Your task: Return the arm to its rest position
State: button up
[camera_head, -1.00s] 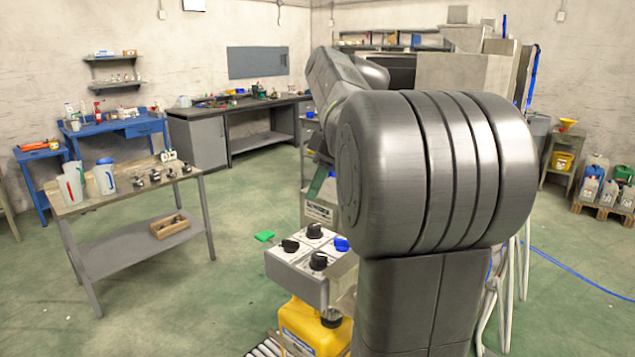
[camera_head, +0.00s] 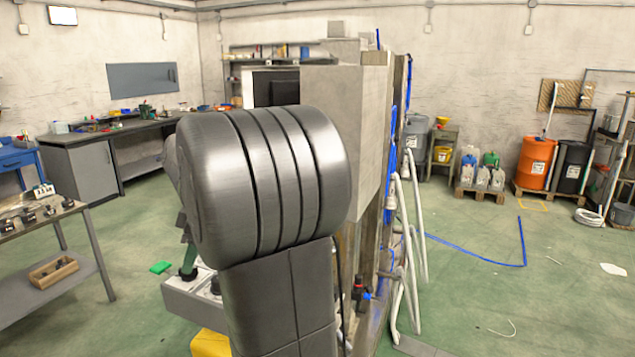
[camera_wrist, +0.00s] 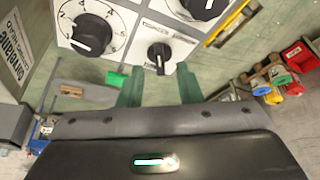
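My arm stands large in the middle of the head view and hides most of what is behind it. My gripper (camera_wrist: 158,85) shows in the wrist view as two green fingers standing apart, with nothing seen held between them. A small dark knob on a white panel (camera_wrist: 137,36) shows beyond the fingertips; I cannot tell the distance. In the head view the grey control box (camera_head: 182,299) is just left of my arm, partly hidden by it. One green finger shows above the box.
A grey bench (camera_head: 84,225) with a wooden tray (camera_head: 54,271) stands at left. A tall grey machine cabinet (camera_head: 345,120) is behind my arm, with white hoses (camera_head: 408,290) at its right side.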

jog(key=shift+x, duration=1.05)
jog(key=shift+d+r, duration=0.1)
jog(key=shift+r, duration=0.05)
